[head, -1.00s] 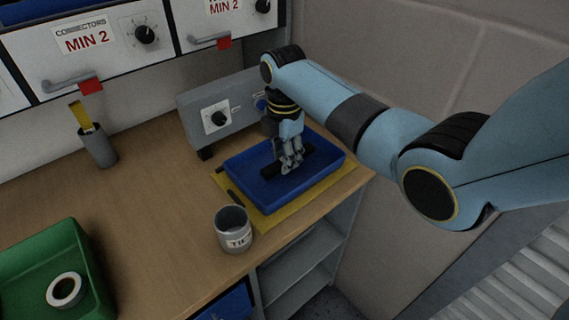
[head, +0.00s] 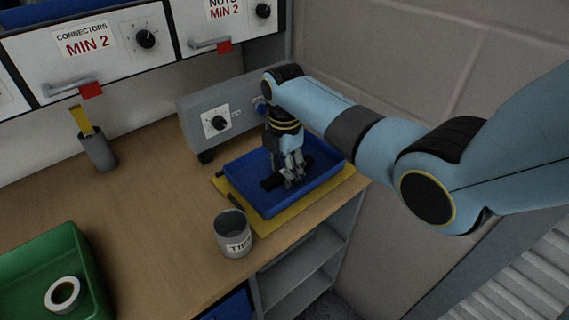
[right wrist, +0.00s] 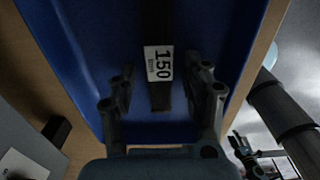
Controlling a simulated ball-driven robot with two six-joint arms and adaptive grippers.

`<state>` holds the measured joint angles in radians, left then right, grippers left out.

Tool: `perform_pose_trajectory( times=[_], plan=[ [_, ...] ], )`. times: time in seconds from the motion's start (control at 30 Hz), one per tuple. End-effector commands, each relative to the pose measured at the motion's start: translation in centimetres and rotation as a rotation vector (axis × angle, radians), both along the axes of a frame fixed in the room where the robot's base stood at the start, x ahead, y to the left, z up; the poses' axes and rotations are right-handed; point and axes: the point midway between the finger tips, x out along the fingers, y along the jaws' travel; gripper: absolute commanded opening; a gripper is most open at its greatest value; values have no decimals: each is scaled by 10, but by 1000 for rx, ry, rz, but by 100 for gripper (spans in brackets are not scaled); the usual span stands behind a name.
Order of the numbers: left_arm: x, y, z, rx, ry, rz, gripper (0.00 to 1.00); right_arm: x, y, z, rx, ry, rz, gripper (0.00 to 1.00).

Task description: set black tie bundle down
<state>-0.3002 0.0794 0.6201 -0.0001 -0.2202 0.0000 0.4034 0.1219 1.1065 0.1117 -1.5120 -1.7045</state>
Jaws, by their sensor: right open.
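The black tie bundle (head: 272,183) lies in the blue tray (head: 262,205), partly hidden by the fingers of my right gripper (head: 290,181) in the head view. In the right wrist view the bundle (right wrist: 160,98) is a dark strip with a white label (right wrist: 158,63) reading 150. My right gripper (right wrist: 162,88) is open, with one finger on each side of the bundle and a gap visible on both sides. My left gripper does not show in the head view.
The tray sits on a yellow mat (head: 226,188) near the bench's right end. A grey labelled cup (head: 233,236) stands in front. A grey box with a dial (head: 206,112) stands behind. A green bin (head: 62,246) holding a tape roll (head: 63,294) is at left. The bench middle is clear.

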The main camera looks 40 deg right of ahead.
Motion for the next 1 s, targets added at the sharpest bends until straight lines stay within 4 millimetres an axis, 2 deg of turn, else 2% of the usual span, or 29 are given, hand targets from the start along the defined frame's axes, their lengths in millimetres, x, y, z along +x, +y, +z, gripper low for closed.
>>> perform_pose_trajectory(
  times=[0.17,0.4,0.6,0.73,1.0],
  plan=[
    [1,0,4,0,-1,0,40,1,0,20,-1,-4,0,49],
    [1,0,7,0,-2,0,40,2,0,74,-1,-5,0,49],
    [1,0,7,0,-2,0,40,2,0,109,0,-3,0,49],
    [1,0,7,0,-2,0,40,1,0,120,0,-1,0,49],
    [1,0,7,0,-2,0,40,1,0,122,0,0,-1,49]
  ],
)
